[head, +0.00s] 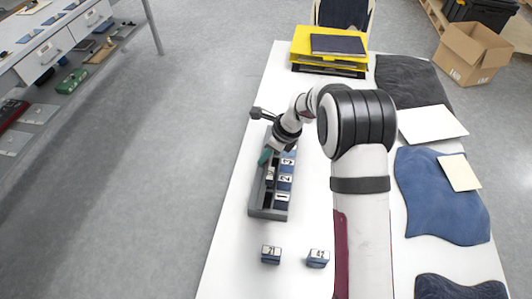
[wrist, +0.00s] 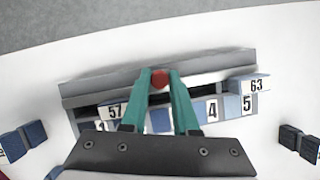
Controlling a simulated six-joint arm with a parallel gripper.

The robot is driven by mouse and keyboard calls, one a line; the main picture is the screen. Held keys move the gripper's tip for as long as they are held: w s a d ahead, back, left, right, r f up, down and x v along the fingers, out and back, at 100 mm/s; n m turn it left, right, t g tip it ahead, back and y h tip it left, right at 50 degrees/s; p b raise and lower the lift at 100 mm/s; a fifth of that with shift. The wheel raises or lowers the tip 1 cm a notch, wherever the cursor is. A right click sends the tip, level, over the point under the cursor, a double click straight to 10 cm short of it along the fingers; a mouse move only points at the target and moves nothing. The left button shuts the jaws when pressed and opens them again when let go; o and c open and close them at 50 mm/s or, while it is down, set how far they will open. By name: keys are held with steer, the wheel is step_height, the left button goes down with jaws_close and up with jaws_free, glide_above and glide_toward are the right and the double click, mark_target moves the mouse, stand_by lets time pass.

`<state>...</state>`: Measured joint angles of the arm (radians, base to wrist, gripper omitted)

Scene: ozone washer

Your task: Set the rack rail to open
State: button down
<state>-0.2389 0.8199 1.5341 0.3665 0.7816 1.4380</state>
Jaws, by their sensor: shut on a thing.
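The grey rack (head: 254,203) stands on the white table with numbered compartments, 1, 2 and 3 showing in the head view. In the wrist view the rack (wrist: 215,63) runs across the picture, with a long grey bar along its far side that looks like the rail. My gripper (wrist: 160,82) has its teal fingers closed on a round red knob (wrist: 160,77) at that far side. I cannot tell the rail's exact position.
Block 57 (wrist: 115,111) and block 63 (wrist: 248,86) sit in the rack. Loose blocks 21 (head: 271,255) and 42 (head: 318,259) stand on the table in front. A yellow stack (head: 305,45) is at the back. Dark blue cloth (head: 437,195) lies to the right.

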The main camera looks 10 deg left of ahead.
steer(key=shift+a, duration=0.95)
steer(key=c, duration=0.7)
jaws_free()
steer(key=shift+o, duration=0.2)
steer(key=v, duration=1.6)
